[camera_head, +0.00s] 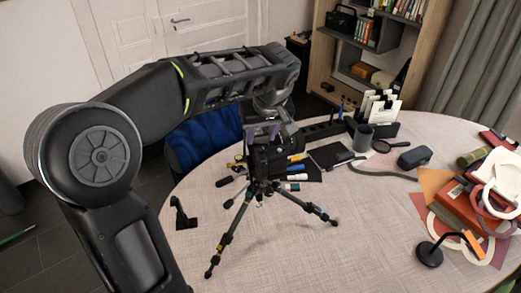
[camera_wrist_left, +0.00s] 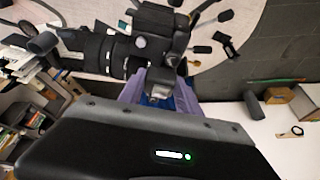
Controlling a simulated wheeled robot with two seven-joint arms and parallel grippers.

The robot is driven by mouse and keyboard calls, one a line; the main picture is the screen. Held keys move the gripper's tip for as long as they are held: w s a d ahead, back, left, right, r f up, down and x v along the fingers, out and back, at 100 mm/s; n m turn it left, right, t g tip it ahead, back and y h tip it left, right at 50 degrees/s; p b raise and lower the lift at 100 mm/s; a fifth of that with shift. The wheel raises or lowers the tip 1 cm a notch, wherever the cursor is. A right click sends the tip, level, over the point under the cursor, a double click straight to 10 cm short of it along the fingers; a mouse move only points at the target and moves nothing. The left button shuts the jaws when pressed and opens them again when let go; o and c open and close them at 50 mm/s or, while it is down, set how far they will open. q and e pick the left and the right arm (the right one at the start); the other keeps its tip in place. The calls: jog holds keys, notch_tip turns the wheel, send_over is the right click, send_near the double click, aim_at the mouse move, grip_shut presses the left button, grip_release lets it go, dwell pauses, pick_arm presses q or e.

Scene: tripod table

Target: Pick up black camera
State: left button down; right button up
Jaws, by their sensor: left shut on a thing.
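The black camera (camera_head: 268,161) is at the top of the tripod (camera_head: 236,222), which stands with its legs spread on the round table (camera_head: 330,250). I cannot tell whether the camera is apart from the tripod head. The fingers hide part of the camera body. My right gripper is in neither view.
Pens and markers (camera_head: 295,177) lie behind the tripod. A grey cup (camera_head: 363,138), a magnifying glass (camera_head: 390,145) and a dark case (camera_head: 414,157) stand farther right. The front middle of the table is clear.

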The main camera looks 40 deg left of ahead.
pick_arm(q)
jog(key=shift+w+r, duration=0.1)
jog(key=shift+r, duration=0.05)
dwell(0.3)
jog(key=shift+w+r, duration=0.1)
jog(key=shift+r, duration=0.4)
notch_tip(320, 180, up, 9)
